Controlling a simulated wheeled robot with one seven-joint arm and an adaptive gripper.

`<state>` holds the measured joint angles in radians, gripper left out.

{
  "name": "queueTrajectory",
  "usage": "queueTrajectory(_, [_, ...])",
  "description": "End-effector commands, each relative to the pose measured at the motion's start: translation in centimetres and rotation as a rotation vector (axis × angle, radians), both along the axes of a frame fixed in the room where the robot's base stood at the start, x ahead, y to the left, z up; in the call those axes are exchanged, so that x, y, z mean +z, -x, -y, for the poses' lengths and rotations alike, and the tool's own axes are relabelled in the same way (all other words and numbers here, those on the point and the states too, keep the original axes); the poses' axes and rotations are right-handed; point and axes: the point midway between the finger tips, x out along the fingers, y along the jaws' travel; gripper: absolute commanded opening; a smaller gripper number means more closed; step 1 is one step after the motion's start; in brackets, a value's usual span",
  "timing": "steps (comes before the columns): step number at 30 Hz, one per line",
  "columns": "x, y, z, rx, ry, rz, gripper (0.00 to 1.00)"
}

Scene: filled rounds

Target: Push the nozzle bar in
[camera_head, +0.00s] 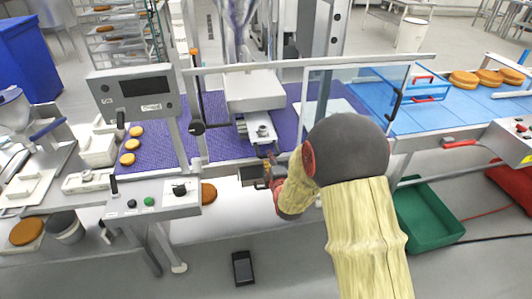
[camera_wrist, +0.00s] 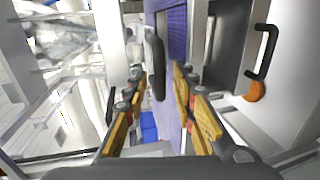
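A short metal part that looks like the nozzle bar (camera_head: 262,131) sticks out toward me below the white depositor head (camera_head: 255,90), over the purple belt. My gripper (camera_head: 268,170) is just in front of and below it in the head view, small and partly hidden by my sleeved arm. In the wrist view my gripper (camera_wrist: 158,85) has its two yellow-padded fingers spread apart. A dark rounded piece (camera_wrist: 157,65) shows between and beyond the fingertips; I cannot tell whether it is touched. I cannot clearly identify the nozzle bar in the wrist view.
A clear guard panel (camera_head: 350,90) with a black handle stands right of the head. A control box (camera_head: 153,200) and a display (camera_head: 137,92) stand at left. Pastry rounds (camera_head: 128,145) lie on the purple belt (camera_head: 160,150). A green crate (camera_head: 425,215) is on the floor.

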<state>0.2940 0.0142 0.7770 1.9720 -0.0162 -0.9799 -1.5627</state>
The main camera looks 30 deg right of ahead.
Motion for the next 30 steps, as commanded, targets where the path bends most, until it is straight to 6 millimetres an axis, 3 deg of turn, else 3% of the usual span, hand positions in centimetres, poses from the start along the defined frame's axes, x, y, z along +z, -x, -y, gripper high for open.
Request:
queueTrajectory(13, [-1.4,-5.8,1.6,0.0,-0.002,-0.001,0.27])
queueTrajectory(25, [-1.5,-6.5,1.8,0.0,-0.002,-0.001,0.27])
queueTrajectory(30, [-1.5,-6.5,1.8,0.0,-0.002,-0.001,0.17])
